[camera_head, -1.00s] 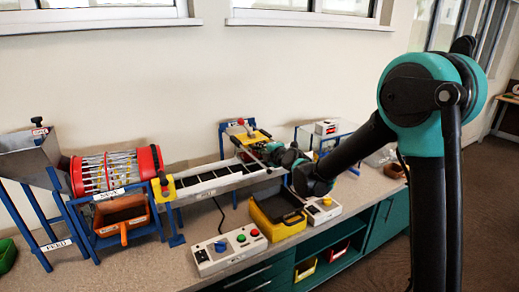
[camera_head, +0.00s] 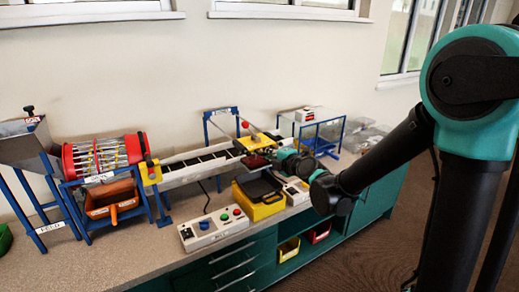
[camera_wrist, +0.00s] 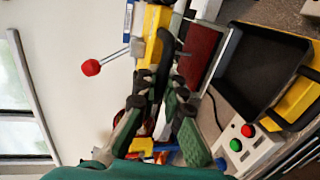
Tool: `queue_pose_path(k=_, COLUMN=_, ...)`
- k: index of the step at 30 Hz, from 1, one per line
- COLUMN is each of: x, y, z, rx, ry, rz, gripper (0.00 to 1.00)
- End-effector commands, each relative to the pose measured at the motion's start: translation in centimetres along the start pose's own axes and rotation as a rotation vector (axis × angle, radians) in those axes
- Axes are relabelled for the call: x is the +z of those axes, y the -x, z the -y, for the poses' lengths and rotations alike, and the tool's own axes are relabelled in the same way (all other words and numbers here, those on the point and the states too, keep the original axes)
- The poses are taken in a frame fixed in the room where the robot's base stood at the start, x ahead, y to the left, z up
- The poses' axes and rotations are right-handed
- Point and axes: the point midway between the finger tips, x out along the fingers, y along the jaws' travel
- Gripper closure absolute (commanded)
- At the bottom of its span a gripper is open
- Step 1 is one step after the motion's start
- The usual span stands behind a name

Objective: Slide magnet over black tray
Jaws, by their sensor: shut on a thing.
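The magnet (camera_head: 257,161) shows as a dark red block at the right end of the belt, just behind and above the black tray. In the wrist view the magnet (camera_wrist: 203,50) is a dark red plate beside the tray's edge. My gripper (camera_head: 278,157) is shut on the magnet's handle; in the wrist view my gripper's fingers (camera_wrist: 160,90) partly hide the grip. The black tray (camera_head: 262,184) lies on a yellow box (camera_head: 260,209). The wrist view shows the empty black tray (camera_wrist: 258,65) close to the magnet's right.
A yellow frame with a red-knobbed lever (camera_head: 245,125) stands behind my gripper. The belt (camera_head: 190,167) runs left to a red drum (camera_head: 105,154). A button box (camera_head: 215,228) stands front left of the tray. A clear box (camera_head: 320,127) stands behind at right.

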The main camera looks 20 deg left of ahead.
Motion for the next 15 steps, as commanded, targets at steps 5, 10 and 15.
queue_pose_path(k=5, x=0.02, y=1.15, z=0.28, rx=-0.001, ry=0.001, rz=0.000, gripper=1.00)
queue_pose_path(k=10, x=0.00, y=1.40, z=0.37, rx=-0.001, ry=0.001, rz=0.000, gripper=1.00)
queue_pose_path(k=15, x=-0.02, y=1.44, z=0.42, rx=-0.002, ry=0.001, rz=0.000, gripper=1.00)
